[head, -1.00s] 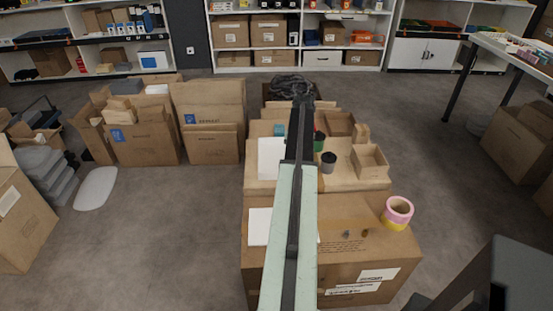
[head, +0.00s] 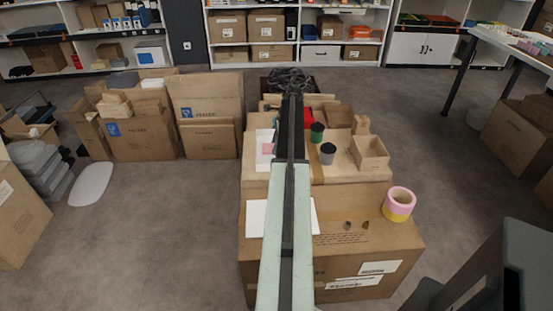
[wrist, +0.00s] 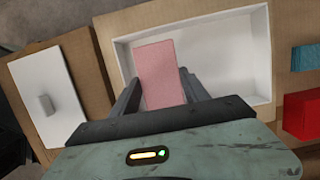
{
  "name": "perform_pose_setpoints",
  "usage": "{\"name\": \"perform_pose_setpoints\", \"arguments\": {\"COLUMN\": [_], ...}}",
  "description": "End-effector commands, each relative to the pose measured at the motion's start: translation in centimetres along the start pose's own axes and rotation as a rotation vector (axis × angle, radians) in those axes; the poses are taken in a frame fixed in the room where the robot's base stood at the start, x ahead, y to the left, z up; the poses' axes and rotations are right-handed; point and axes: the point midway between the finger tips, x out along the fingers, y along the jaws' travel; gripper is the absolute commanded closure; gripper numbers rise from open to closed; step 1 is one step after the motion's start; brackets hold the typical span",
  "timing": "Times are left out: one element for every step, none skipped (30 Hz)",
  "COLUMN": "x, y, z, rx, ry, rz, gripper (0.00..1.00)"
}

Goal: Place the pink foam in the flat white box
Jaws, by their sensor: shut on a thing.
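The pink foam (wrist: 159,62) is a flat pink block, held between the two fingers of my gripper (wrist: 158,80) in the wrist view. The flat white box (wrist: 262,50) is open and shallow. The foam is over the left part of the box's opening; whether it touches the floor of the box I cannot tell. In the head view the foam (head: 267,149) shows just left of my arm, over the white box (head: 263,136). My arm hides part of the box and the fingers there.
Right of the white box are a red thing (wrist: 302,115) and a teal block (wrist: 306,58). A white panel (wrist: 35,75) with a small grey piece lies to the left. A green cup (head: 317,131), grey cup (head: 327,153) and tape rolls (head: 398,203) stand on the cartons.

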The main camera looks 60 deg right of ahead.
Motion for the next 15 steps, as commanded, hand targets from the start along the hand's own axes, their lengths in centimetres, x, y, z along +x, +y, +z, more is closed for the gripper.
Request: {"name": "perform_pose_setpoints", "arguments": {"x": [1.8,1.9,1.9,1.8,1.7,1.7,2.0,2.4,3.0,3.6,4.1,4.8,5.2,5.5,5.5], "y": [0.0,0.0,0.0,0.0,0.0,0.0,0.0,0.0,0.0,0.0,0.0,0.0,0.0,0.0,0.0], "z": [-0.5,-0.5,-0.5,-0.5,-0.4,-0.4,-0.5,-0.6,-0.8,-0.9,-1.1,-1.3,-1.4,-1.4,-1.4], "rx": [-0.001,-0.001,-0.001,-0.001,-0.001,-0.001,-0.002,-0.002,-0.002,-0.002,-0.002,-0.002,-0.002,-0.003,-0.003], "ry": [0.000,0.000,0.000,0.000,0.000,0.000,0.000,0.000,0.000,0.000,0.000,0.000,0.000,0.000,0.000], "rz": [0.000,0.000,0.000,0.000,0.000,0.000,0.000,0.000,0.000,0.000,0.000,0.000,-0.001,-0.001,-0.001], "gripper": [0.90,0.90,0.90,0.90,0.90,0.90,0.90,0.90,0.90,0.90,0.90,0.90,0.90,0.90,0.90]}}
